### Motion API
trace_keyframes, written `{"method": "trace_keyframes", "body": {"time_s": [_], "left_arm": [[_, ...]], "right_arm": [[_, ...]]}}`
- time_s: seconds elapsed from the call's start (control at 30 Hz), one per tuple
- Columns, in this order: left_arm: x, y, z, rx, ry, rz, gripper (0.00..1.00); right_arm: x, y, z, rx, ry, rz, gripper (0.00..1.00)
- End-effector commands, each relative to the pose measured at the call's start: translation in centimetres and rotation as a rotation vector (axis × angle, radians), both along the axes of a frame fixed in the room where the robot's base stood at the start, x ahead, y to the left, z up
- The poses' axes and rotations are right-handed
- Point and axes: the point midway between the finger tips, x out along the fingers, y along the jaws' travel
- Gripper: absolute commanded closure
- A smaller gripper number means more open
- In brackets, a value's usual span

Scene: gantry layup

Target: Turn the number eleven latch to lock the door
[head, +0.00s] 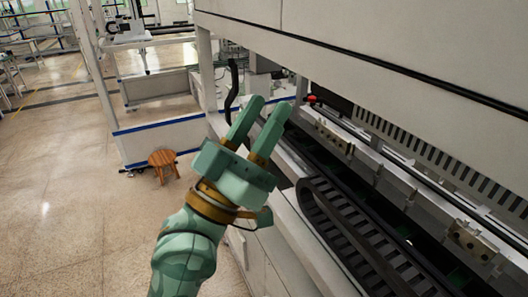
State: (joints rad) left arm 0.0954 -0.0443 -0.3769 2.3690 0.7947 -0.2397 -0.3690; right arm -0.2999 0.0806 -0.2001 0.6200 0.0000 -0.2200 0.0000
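My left gripper (269,106) is green and reaches up from the bottom of the head view, beside the front edge of the large white machine. Its two fingers are apart and I see nothing between them. I cannot make out a latch marked eleven, nor tell which panel is the door. My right gripper is not in view.
The white machine (370,75) fills the right side, with a black cable chain (345,225) along its open bay. A red knob (311,99) and a black curved cable (232,85) are near the gripper. A wooden stool (162,160) stands on open floor at left.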

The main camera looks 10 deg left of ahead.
Motion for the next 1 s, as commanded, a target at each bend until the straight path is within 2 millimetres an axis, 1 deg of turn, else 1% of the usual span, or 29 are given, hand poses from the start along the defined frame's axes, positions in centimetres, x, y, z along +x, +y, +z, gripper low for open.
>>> {"method": "trace_keyframes", "body": {"time_s": [0.03, 0.1, 0.2, 0.3, 0.47, 0.7, 0.73, 0.83, 0.87, 1.0], "left_arm": [[0.3, -0.1, -1.1, 0.043, 0.027, 0.017, 0.64], [0.6, -0.2, -2.6, 0.102, 0.061, 0.04, 0.64], [1.0, -0.1, -4.3, 0.168, 0.103, 0.067, 0.64], [1.2, -0.1, -5.6, 0.217, 0.134, 0.086, 0.64], [1.4, 0.0, -6.6, 0.253, 0.159, 0.098, 0.64], [1.4, 0.0, -6.7, 0.256, 0.16, 0.101, 0.64], [1.4, 0.0, -6.7, 0.256, 0.16, 0.101, 0.67], [1.4, 0.0, -6.7, 0.256, 0.16, 0.101, 0.94], [1.4, 0.0, -6.7, 0.255, 0.161, 0.1, 1.0], [1.4, 0.0, -6.6, 0.255, 0.159, 0.1, 1.0]], "right_arm": [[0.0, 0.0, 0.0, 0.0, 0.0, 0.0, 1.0], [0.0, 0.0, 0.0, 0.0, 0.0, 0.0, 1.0], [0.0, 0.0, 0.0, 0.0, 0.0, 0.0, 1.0], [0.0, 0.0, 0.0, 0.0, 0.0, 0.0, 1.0], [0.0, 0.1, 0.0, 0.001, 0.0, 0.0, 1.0], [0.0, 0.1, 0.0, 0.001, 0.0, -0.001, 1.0], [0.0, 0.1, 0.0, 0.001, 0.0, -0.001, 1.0], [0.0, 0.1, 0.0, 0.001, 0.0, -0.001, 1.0], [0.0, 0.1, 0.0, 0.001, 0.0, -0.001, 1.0], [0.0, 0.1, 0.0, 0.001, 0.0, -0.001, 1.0]]}}
